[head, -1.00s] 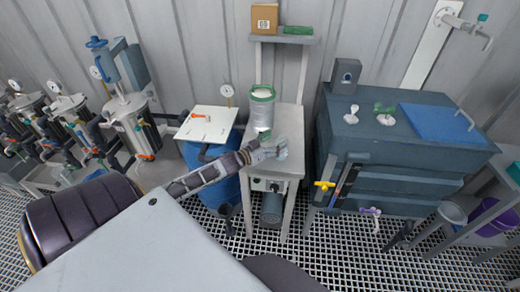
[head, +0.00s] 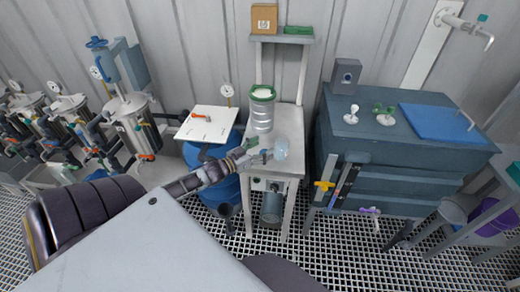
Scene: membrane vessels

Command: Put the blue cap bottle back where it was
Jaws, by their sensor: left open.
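A small clear, pale-blue vessel (head: 281,150) stands on the narrow grey bench, near its front right. It is too small to tell whether it is the blue cap bottle; no blue cap shows clearly anywhere. My left gripper (head: 260,150) is open, with its fingers just left of this vessel and a small gap seeming to lie between them. My right gripper is not in view.
A clear cylinder with a green rim (head: 262,112) stands behind my left gripper on the grey bench (head: 290,122). A shelf (head: 280,40) above holds a cardboard box (head: 264,18). A blue barrel (head: 222,190) stands left, a dark tank (head: 385,145) right.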

